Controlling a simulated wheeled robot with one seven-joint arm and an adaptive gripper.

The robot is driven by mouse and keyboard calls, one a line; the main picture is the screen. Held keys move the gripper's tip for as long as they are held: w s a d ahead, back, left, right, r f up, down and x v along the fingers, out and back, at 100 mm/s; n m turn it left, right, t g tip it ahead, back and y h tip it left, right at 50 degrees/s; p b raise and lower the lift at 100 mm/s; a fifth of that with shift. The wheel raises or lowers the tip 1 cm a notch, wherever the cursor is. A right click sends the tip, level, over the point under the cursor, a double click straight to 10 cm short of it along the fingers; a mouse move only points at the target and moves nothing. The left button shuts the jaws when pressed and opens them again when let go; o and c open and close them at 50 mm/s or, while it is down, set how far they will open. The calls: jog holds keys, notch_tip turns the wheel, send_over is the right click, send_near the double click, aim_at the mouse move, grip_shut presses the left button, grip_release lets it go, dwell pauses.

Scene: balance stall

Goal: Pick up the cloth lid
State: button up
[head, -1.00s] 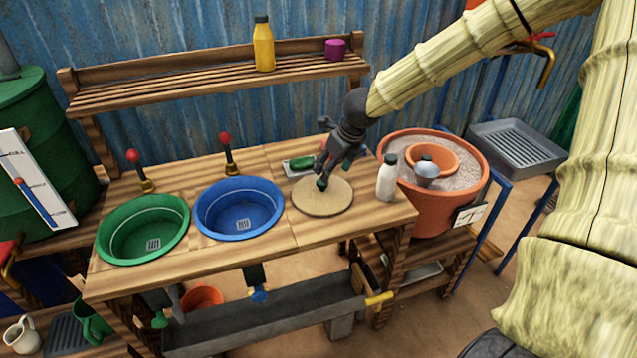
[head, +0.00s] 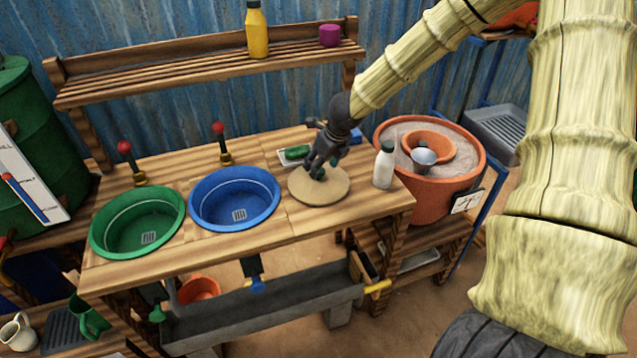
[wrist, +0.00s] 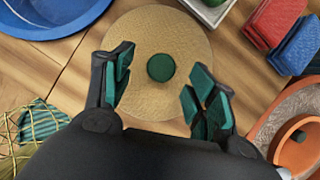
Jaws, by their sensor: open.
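The cloth lid is a round tan disc (head: 325,190) lying flat on the wooden counter, right of the blue basin. In the wrist view the cloth lid (wrist: 190,47) shows a dark green round knob (wrist: 161,67) at its middle. My gripper (head: 318,173) is over the lid, pointing down. In the wrist view my gripper (wrist: 157,88) has its green-padded fingers spread apart, one on each side of the lid, with the knob between and slightly beyond them. Nothing is held. In the head view the fingers hide much of the knob.
A white bottle (head: 384,166) stands close right of the lid. A tray with a green block (head: 297,153) is behind it. The blue basin (head: 235,198) and green basin (head: 138,222) are left. A terracotta pot (head: 440,200) is right. Red and blue pads (wrist: 275,20) show in the wrist view.

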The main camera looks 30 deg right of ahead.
jog(key=shift+x, duration=2.35)
jog(key=shift+s+d, duration=0.1)
jog(key=c, duration=1.2)
notch_tip(320, 180, up, 28)
jog(key=shift+p, duration=0.35)
jog(key=o, duration=0.6)
jog(key=c, duration=0.4)
